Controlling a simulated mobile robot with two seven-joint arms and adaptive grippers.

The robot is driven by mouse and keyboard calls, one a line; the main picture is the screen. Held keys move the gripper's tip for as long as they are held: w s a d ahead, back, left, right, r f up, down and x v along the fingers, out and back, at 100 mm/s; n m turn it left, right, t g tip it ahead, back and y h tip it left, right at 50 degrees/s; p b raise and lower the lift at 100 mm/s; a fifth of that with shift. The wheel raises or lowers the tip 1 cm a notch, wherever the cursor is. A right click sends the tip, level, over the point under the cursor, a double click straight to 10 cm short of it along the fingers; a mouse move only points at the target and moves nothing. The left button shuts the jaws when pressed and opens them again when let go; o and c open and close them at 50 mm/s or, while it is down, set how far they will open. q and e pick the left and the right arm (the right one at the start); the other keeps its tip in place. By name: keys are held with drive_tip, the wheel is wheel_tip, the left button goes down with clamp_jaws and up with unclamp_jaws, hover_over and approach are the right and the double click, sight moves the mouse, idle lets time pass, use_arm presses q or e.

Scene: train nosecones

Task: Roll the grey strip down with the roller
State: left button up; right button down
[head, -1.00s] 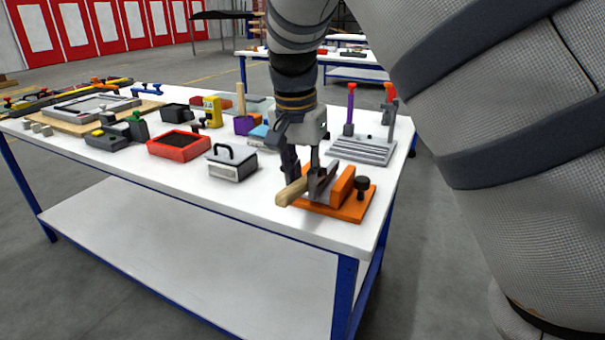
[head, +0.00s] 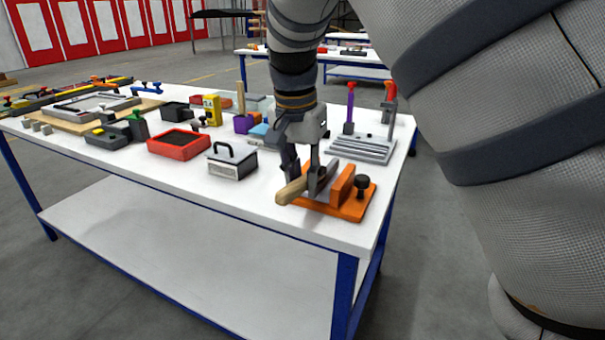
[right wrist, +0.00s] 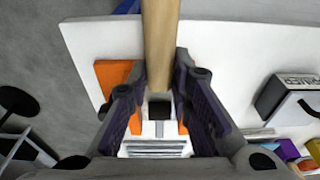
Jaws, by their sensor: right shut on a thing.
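My right gripper (head: 304,180) is low over the front right corner of the white table, shut on a light wooden handle (head: 290,192), which I take to be the roller's. In the right wrist view the handle (right wrist: 160,40) runs between the two fingers (right wrist: 160,95), with a dark block at its near end. The roller's head cannot be made out clearly. An orange fixture (head: 345,208) with an upright block and a black knob lies right beside and under the gripper. I cannot make out the grey strip for certain. My left gripper is not in view.
A grey ridged plate (head: 362,150) with upright tools stands behind the fixture. A grey box with a handle (head: 231,162) and a red tray (head: 179,154) are to the left. The white table's (head: 262,213) front edge is close to the handle; bare tabletop lies left of it.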

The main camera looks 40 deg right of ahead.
drive_tip(key=shift+d, duration=0.1)
drive_tip(key=shift+w+d+r, duration=0.1)
drive_tip(key=shift+w+d, duration=0.15)
drive_tip(key=shift+d, duration=0.2)
drive_tip(key=shift+d, duration=0.1)
idle(0.6)
drive_tip(key=shift+w+d, duration=0.2)
drive_tip(key=shift+d, duration=0.2)
drive_tip(key=shift+f, duration=0.2)
idle(0.7)
drive_tip(key=shift+r, duration=0.15)
drive_tip(key=shift+w+d, duration=0.1)
drive_tip(key=shift+d, duration=0.05)
